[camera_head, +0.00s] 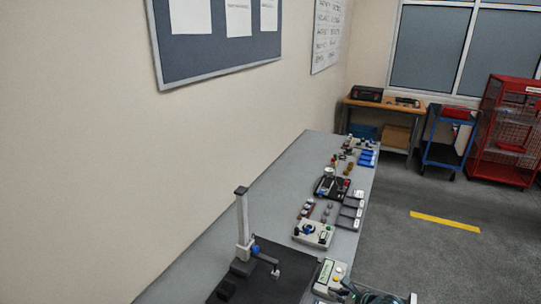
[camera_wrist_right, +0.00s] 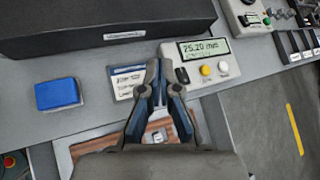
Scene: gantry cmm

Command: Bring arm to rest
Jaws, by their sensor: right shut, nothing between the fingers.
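My right gripper (camera_wrist_right: 158,72) fills the lower middle of the right wrist view. Its two fingers are together and nothing is between them. The fingers are over a grey bench (camera_wrist_right: 95,65), in front of a small printed card (camera_wrist_right: 127,82) and beside a readout box (camera_wrist_right: 208,58) showing 25.20 mm. In the head view only part of the right gripper (camera_head: 352,289) shows at the bottom edge, close to the readout box (camera_head: 331,272). My left gripper is not in view.
A blue block (camera_wrist_right: 58,94) and a wooden-looking panel (camera_wrist_right: 88,148) lie near the gripper. A dark slab (camera_wrist_right: 60,25) lies behind. Fixtures line the bench; open floor (camera_head: 400,260) lies right.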

